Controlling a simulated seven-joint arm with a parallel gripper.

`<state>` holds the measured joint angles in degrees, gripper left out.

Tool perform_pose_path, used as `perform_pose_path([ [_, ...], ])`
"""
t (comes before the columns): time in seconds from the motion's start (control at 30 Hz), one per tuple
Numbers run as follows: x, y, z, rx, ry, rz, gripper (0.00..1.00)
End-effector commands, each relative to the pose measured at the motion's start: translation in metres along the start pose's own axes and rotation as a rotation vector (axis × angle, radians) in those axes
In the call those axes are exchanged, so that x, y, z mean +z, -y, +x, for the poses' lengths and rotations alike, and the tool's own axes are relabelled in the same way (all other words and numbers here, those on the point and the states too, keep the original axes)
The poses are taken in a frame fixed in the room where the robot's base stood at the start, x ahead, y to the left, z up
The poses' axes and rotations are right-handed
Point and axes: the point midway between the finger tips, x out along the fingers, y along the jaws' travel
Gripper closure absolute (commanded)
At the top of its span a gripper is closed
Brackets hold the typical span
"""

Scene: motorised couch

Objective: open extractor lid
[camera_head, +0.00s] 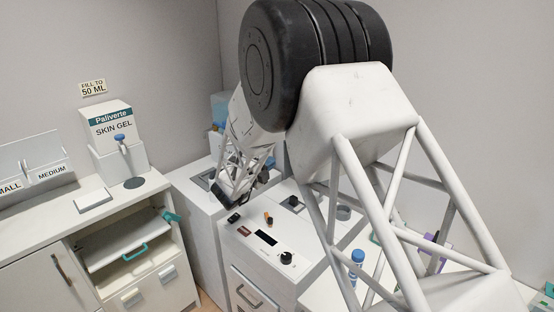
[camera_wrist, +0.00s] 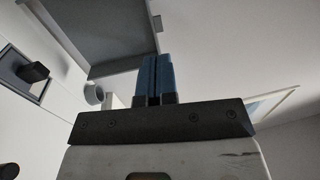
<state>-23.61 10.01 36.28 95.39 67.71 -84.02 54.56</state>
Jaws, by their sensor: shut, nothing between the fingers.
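My gripper (camera_wrist: 155,62) shows in the wrist view as two blue fingers pressed together, with nothing between them. A grey, shallow box-like panel with a raised rim (camera_wrist: 112,38) lies just beyond the fingertips; it may be the extractor lid, but I cannot tell for sure. The fingertips overlap its edge in the picture, and I cannot tell whether they touch it. In the head view my arm covers much of the equipment at the back, and the fingers cannot be made out there.
A white cabinet (camera_head: 262,255) with black knobs and a small display stands below my arm. A blue-capped bottle (camera_head: 356,262) stands on the right-hand surface. At left, a counter holds a skin gel dispenser (camera_head: 112,135) above an open, teal-handled compartment (camera_head: 130,250).

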Motion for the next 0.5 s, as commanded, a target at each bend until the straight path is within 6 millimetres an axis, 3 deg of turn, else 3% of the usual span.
perform_pose_path([
  [0.2,0.0001,0.0013,-0.0121,-0.001,0.001,0.000,1.00],
  [0.5,-0.0001,0.0011,-0.0130,-0.001,0.000,-0.001,1.00],
])
